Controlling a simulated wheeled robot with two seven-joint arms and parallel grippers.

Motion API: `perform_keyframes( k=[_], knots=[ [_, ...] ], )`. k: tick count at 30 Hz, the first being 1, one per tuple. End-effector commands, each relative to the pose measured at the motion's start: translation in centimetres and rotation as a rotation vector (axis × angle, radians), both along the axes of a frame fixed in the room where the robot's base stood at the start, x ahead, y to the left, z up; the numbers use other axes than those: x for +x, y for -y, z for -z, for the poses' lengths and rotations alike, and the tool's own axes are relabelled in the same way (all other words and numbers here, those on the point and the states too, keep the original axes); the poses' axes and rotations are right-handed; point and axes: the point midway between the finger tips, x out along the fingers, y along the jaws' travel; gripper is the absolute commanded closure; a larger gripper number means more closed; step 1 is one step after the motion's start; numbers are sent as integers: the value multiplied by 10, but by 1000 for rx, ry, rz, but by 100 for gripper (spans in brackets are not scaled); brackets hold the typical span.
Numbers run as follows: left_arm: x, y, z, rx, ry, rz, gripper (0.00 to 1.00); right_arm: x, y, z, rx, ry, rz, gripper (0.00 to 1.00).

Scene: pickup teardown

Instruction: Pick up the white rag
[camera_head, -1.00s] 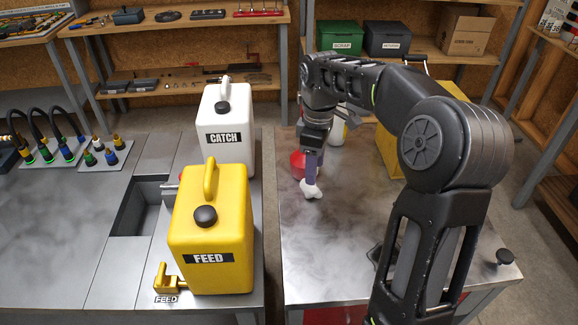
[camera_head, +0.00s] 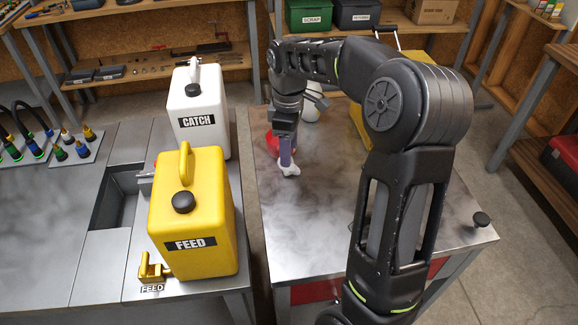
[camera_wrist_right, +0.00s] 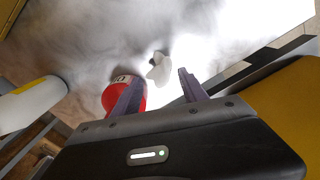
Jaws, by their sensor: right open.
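The white rag (camera_head: 291,170) is a small crumpled piece lying on the metal table, just below my right gripper's fingertips in the head view. In the right wrist view the rag (camera_wrist_right: 159,68) lies ahead of the gap between the two fingers. My right gripper (camera_head: 287,160) points down, with its fingers apart and empty; its fingertips also show in the right wrist view (camera_wrist_right: 160,80). Whether a fingertip touches the rag I cannot tell. My left gripper is not in view.
A red container (camera_wrist_right: 119,92) stands close beside the right gripper's finger. A white bottle (camera_head: 312,112) stands behind it, and a yellow object (camera_head: 361,128) to the right. The white CATCH jug (camera_head: 196,105) and yellow FEED jug (camera_head: 197,215) stand left.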

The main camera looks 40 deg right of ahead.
Motion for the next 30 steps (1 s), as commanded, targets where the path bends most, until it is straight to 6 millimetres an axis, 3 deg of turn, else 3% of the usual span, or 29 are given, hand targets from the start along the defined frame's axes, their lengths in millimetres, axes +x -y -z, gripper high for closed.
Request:
perform_keyframes(
  k=[5, 15, 30],
  knots=[
    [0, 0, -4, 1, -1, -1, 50, -1, 0, 9, 0, -3, 0, 49],
    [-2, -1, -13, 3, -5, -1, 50, -1, 1, 51, 0, -1, 0, 49],
    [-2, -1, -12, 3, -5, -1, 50, -1, 0, 52, 0, 0, 0, 49]
  ],
)
